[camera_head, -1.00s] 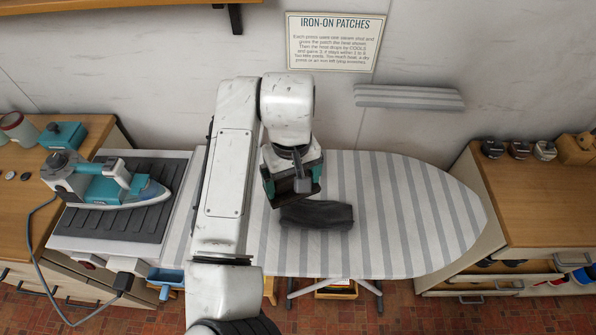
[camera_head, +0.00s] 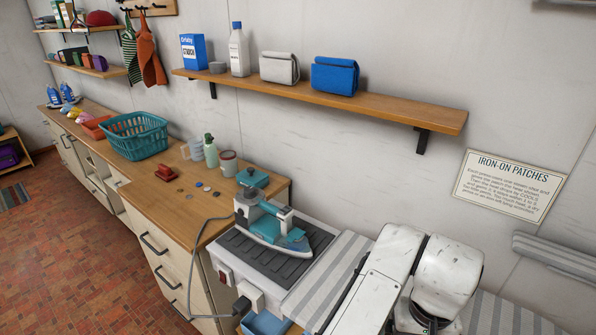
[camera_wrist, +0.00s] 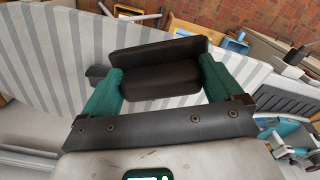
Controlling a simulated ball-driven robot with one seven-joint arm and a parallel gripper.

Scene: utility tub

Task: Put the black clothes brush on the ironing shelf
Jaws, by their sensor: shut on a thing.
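The black clothes brush (camera_wrist: 158,58) is between the teal fingers of my gripper (camera_wrist: 160,76) in the wrist view. The gripper is shut on it, with the striped ironing board behind. I cannot tell how far the brush is above the board. In the head view the brush and the gripper are out of sight; only white links of my arm show at the lower right. The ironing shelf (camera_head: 415,110) is a wooden wall shelf above the iron. It holds a blue starch box (camera_head: 193,52), a white bottle (camera_head: 238,52), a small grey round thing, a white bag (camera_head: 280,67) and a blue bag (camera_head: 335,76).
The shelf's right end is bare, right of the blue bag. Below it, a teal iron (camera_head: 270,222) stands on a dark ribbed mat with its cord hanging. The wooden counter (camera_head: 215,200) at left carries a teal basket (camera_head: 135,135), bottles and a mug. A sign (camera_head: 507,186) hangs at right.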

